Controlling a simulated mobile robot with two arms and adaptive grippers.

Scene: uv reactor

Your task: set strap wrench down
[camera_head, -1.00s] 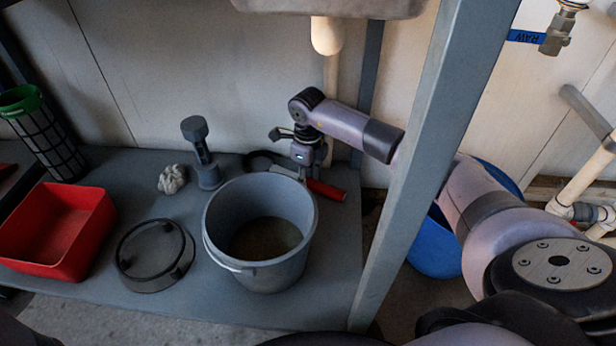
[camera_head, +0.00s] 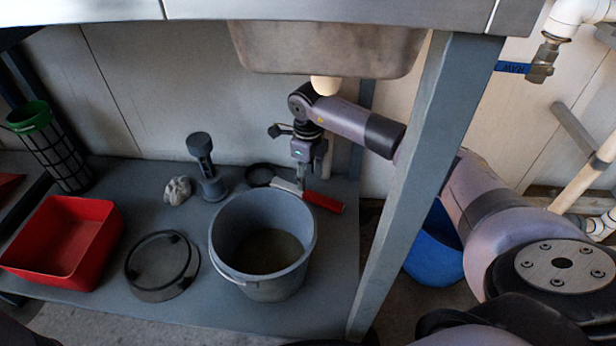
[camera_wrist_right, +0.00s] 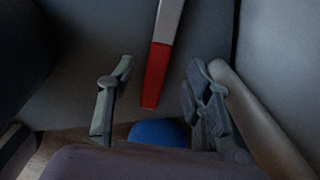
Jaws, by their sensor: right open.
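The strap wrench (camera_head: 322,202) lies on the grey shelf behind the grey bucket (camera_head: 262,245), with its red handle pointing right and its dark loop to the left. The bucket rim hides part of it. My right gripper (camera_head: 302,186) points down over the wrench, near where the metal shaft meets the red handle. In the right wrist view, my right gripper (camera_wrist_right: 160,70) is open, with clear gaps between its fingers and the red handle (camera_wrist_right: 157,75). My left gripper is not in view.
A round black lid (camera_head: 162,265), red bin (camera_head: 65,240), grey housing tool (camera_head: 207,170) and crumpled rag (camera_head: 177,190) sit on the shelf (camera_head: 200,312). A metal post (camera_head: 425,180) stands in front of my right arm. A sink (camera_head: 325,48) hangs above.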

